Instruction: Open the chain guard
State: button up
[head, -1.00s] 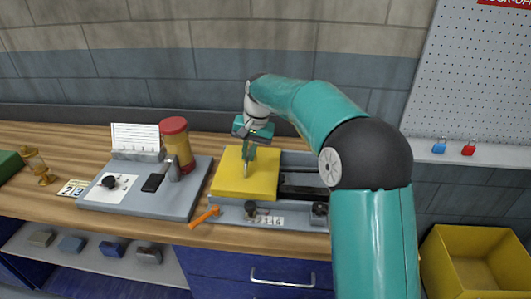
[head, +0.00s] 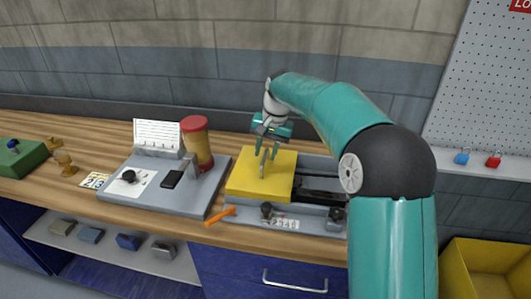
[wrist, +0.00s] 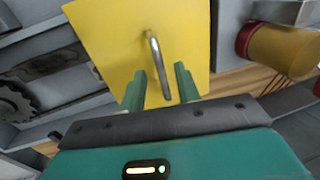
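The chain guard is a square yellow cover (head: 247,180) with an upright metal handle (head: 262,169), on the left part of a grey machine bed (head: 310,212). To its right the bed shows a dark open channel (head: 320,190). My gripper (head: 268,150) is above the cover at the handle. In the wrist view the yellow cover (wrist: 110,30) fills the middle, and the handle (wrist: 155,55) stands between the spread green fingers of my gripper (wrist: 161,73). Gaps show on both sides of the handle. A toothed sprocket (wrist: 15,103) shows at the left.
To the left are a grey panel (head: 150,198) with a black knob, a red-capped yellow cylinder (head: 197,145) and an orange tool (head: 219,216). Two knobs stand on the bed's front edge (head: 267,210). A yellow bin (head: 485,262) is at lower right, beyond my arm.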

notch_tip(320, 180, up, 12)
jog(key=d, duration=0.2)
jog(key=shift+s+d+r, duration=0.2)
jog(key=shift+s+r, duration=0.05)
jog(key=shift+s, duration=0.1)
jog(key=s+d+r+t+h, duration=0.1)
jog(key=s+d, duration=0.2)
jog(key=s, duration=0.3)
jog(key=s+d+n+t, duration=0.1)
jog(key=s+d, duration=0.1)
jog(key=s, duration=0.5)
jog(key=s+d+r+t+h, duration=0.1)
jog(key=s+d, duration=0.2)
jog(key=s, duration=0.3)
jog(key=s+d+f+t, duration=0.1)
jog(key=s+d+f, duration=0.1)
jog(key=s+f, duration=0.3)
jog(key=s+d+f+n+t, duration=0.1)
jog(key=s+f, duration=0.3)
jog(key=s, duration=0.6)
jog(key=shift+s+d+f, duration=0.35)
jog(key=shift+d, duration=0.55)
jog(key=shift+a, duration=0.15)
